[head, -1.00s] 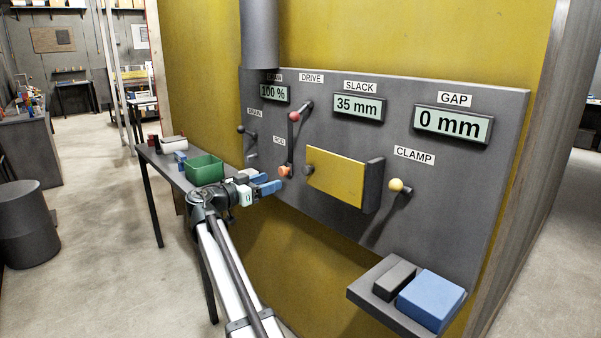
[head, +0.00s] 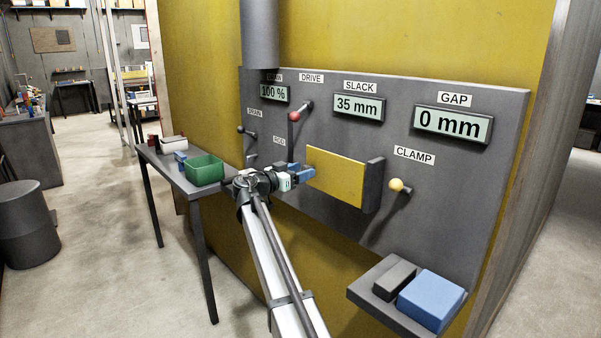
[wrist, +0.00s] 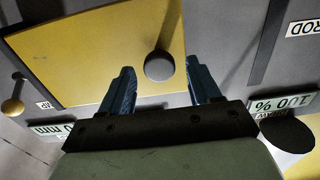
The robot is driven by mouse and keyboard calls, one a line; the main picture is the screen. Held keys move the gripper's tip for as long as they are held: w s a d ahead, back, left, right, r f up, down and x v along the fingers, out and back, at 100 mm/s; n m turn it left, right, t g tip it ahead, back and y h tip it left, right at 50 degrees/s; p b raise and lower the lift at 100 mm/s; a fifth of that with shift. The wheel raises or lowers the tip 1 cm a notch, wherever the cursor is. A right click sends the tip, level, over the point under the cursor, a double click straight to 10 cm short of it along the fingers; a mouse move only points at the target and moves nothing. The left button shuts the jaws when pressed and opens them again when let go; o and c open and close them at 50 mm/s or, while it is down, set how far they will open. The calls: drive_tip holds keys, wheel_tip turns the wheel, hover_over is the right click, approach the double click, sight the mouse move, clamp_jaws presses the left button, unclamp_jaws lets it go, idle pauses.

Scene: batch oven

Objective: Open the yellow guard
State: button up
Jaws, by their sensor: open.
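The yellow guard (head: 337,178) is a flat plate on the grey panel, lying flat along the panel with a dark upright block (head: 374,185) at its right end. It fills the upper left of the wrist view (wrist: 90,55). A dark round knob (wrist: 159,65) sits near the guard's edge in the wrist view. My gripper (head: 304,174) is at the guard's left end. Its blue fingers are open, one on each side of the knob, with gaps visible in the wrist view (wrist: 160,78). In the head view the gripper hides the knob.
The CLAMP lever with a cream ball (head: 396,185) stands right of the guard. The DRIVE lever with a red ball (head: 295,116) is above my gripper. A green bin (head: 204,170) stands on the side table at left. A shelf with a blue block (head: 431,300) juts out lower right.

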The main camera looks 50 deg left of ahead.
drive_tip(key=shift+w, duration=0.1)
clamp_jaws()
idle(0.7)
